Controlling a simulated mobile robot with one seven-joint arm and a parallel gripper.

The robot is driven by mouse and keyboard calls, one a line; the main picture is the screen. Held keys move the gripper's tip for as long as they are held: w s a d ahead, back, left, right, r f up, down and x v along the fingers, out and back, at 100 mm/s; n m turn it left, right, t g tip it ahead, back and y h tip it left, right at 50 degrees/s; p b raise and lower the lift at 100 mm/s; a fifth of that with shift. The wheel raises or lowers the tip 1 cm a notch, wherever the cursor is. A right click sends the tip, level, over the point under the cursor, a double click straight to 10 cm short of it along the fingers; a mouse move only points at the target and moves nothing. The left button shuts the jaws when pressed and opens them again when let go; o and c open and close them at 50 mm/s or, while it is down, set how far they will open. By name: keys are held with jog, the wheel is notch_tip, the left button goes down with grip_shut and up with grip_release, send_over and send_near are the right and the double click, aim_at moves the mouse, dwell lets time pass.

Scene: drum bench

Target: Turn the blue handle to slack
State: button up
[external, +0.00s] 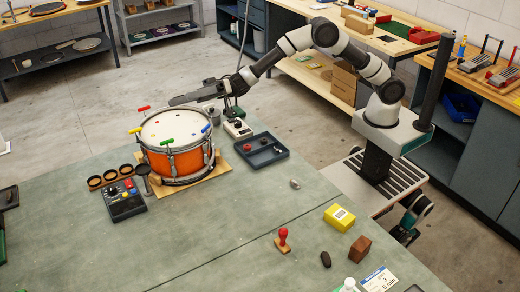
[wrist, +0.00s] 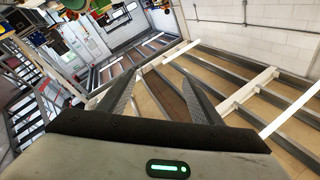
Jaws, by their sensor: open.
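An orange drum (external: 178,163) with a pale head stands on a brown board on the bench. Coloured handles sit around its rim: red (external: 144,107), yellow (external: 135,130), green (external: 167,140) and blue (external: 206,127). The blue handle is at the right side of the rim; its exact angle is too small to tell. My gripper (external: 174,100) is above the drum's far right rim, apart from the blue handle. In the wrist view my gripper (wrist: 160,82) has its two fingers spread with nothing between them. The drum is not recognisable there.
A dark tray (external: 262,150) lies right of the drum. A black control box (external: 124,200) and round cups (external: 110,178) are at its left. A yellow box (external: 339,217), red stamp (external: 283,240) and brown block (external: 360,249) stand further front right. The bench middle is mostly clear.

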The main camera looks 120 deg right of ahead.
aim_at(198, 137)
notch_tip(198, 137, up, 4)
jog(key=w+a+m+t+h+p, duration=0.1)
jog(key=w+m+t+h+p, duration=0.1)
jog(key=m+h, duration=0.65)
jog(key=s+a+f+n+g+h+p, duration=0.25)
jog(key=s+f+n+g+h, duration=0.4)
jog(key=n, duration=1.15)
jog(key=s+a+f+n+g+h+p, duration=0.3)
jog(key=s+f+n+g, duration=0.6)
jog(key=n, duration=0.8)
jog(key=shift+t+h, duration=0.4)
jog(key=shift+t, duration=0.15)
jog(key=p+x, duration=0.1)
jog(key=x, duration=1)
jog(key=p+x, duration=0.1)
jog(key=x, duration=0.5)
jog(key=shift+s+d+p, duration=0.2)
jog(key=shift+d+p, duration=0.1)
jog(key=shift+d, duration=0.2)
jog(key=shift+c, duration=0.2)
jog(key=c, duration=1)
